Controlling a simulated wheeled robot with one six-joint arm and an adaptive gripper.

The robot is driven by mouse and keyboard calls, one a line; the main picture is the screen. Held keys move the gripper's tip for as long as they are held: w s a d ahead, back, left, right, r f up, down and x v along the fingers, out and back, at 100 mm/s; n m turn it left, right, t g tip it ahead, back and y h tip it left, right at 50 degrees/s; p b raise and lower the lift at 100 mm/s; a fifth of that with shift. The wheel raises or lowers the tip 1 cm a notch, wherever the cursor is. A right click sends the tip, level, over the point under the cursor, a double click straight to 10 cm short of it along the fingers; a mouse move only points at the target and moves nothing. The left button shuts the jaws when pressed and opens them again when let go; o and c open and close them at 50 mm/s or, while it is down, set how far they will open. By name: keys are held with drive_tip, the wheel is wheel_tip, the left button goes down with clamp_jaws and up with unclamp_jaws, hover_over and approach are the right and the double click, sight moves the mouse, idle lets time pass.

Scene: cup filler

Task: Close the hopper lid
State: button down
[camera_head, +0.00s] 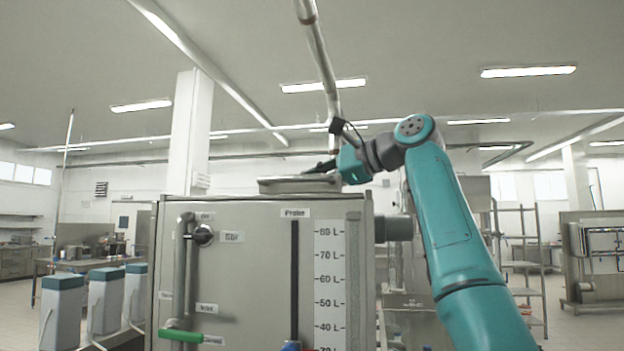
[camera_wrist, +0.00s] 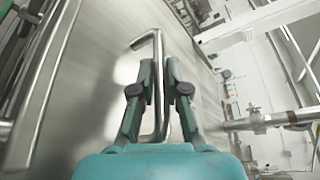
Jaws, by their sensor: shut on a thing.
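The hopper (camera_head: 235,270) is a large grey metal box with a level scale on its front. Its lid (camera_head: 300,185) is a low metal plate on top, roughly level in the head view. I cannot tell whether it is fully seated. My gripper (camera_head: 318,168) is at the lid's top, reaching in from the right. In the wrist view, my gripper (camera_wrist: 159,75) has its two dark fingers on either side of a bent metal handle (camera_wrist: 158,50) and is shut on it. A broad brushed metal surface (camera_wrist: 110,70) lies behind the handle.
The hopper front has a pipe with a green-handled valve (camera_head: 182,335) and a dark probe strip (camera_head: 294,270). Several white bins with teal tops (camera_head: 105,295) stand at the left. Shelving (camera_head: 520,245) stands at the right. An overhead pipe (camera_head: 320,50) comes down near my arm.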

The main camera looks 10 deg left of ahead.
drive_tip(key=shift+s+a+f, duration=0.1)
drive_tip(key=shift+f, duration=0.05)
drive_tip(key=c, duration=1.2)
unclamp_jaws()
drive_tip(key=shift+s, duration=0.15)
drive_tip(key=shift+d+r, duration=0.25)
drive_tip(key=shift+d, duration=0.2)
drive_tip(key=v, duration=1.1)
drive_tip(key=shift+s, duration=0.15)
drive_tip(key=shift+d, duration=0.1)
